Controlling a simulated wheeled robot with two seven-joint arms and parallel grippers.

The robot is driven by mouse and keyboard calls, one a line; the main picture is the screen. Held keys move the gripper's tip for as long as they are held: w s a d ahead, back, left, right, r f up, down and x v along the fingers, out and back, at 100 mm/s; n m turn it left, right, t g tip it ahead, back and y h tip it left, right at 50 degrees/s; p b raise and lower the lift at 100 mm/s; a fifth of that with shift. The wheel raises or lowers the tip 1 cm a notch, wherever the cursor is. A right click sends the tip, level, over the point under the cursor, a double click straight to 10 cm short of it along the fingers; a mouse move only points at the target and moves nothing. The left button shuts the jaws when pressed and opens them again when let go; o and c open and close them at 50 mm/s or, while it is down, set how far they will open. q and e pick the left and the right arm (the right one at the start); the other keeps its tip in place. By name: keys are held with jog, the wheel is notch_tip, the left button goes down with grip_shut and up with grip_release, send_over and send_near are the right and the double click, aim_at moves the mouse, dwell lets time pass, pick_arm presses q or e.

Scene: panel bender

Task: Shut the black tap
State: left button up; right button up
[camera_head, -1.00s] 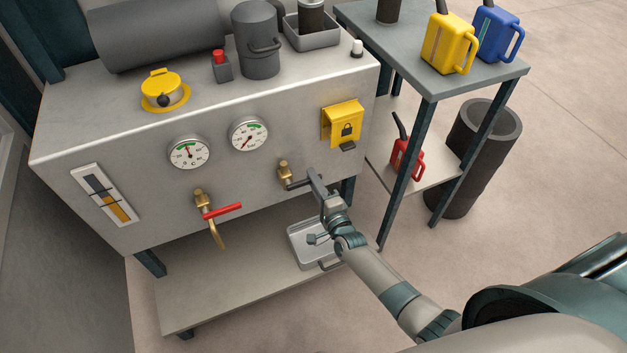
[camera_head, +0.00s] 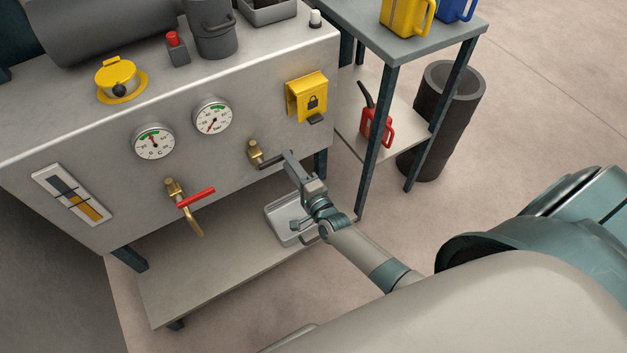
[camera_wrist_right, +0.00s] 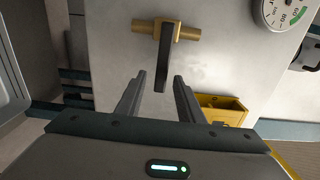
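The black tap (camera_head: 256,152) is on the cabinet's front face, below and right of the gauges. It has a brass body and a black lever (camera_head: 272,161) pointing right, crosswise to the body. In the right wrist view the brass body (camera_wrist_right: 150,27) runs across the top, and the lever (camera_wrist_right: 162,60) points toward my gripper. My right gripper (camera_head: 291,158) is at the lever's free end. In the wrist view its two fingers (camera_wrist_right: 159,80) are apart, with the lever's end showing in the gap; contact cannot be told. My left gripper is not in view.
A red-handled tap (camera_head: 195,198) is left of the black tap. A yellow lock box (camera_head: 306,97) is above right. A metal tray (camera_head: 283,222) is on the lower shelf (camera_head: 190,282). A side table (camera_head: 440,42) with a red can (camera_head: 377,128) below stands right.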

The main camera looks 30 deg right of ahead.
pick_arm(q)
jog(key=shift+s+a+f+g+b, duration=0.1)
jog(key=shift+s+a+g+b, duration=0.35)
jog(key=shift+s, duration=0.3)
pick_arm(e)
jog(key=s, duration=1.4)
jog(key=shift+d, duration=0.3)
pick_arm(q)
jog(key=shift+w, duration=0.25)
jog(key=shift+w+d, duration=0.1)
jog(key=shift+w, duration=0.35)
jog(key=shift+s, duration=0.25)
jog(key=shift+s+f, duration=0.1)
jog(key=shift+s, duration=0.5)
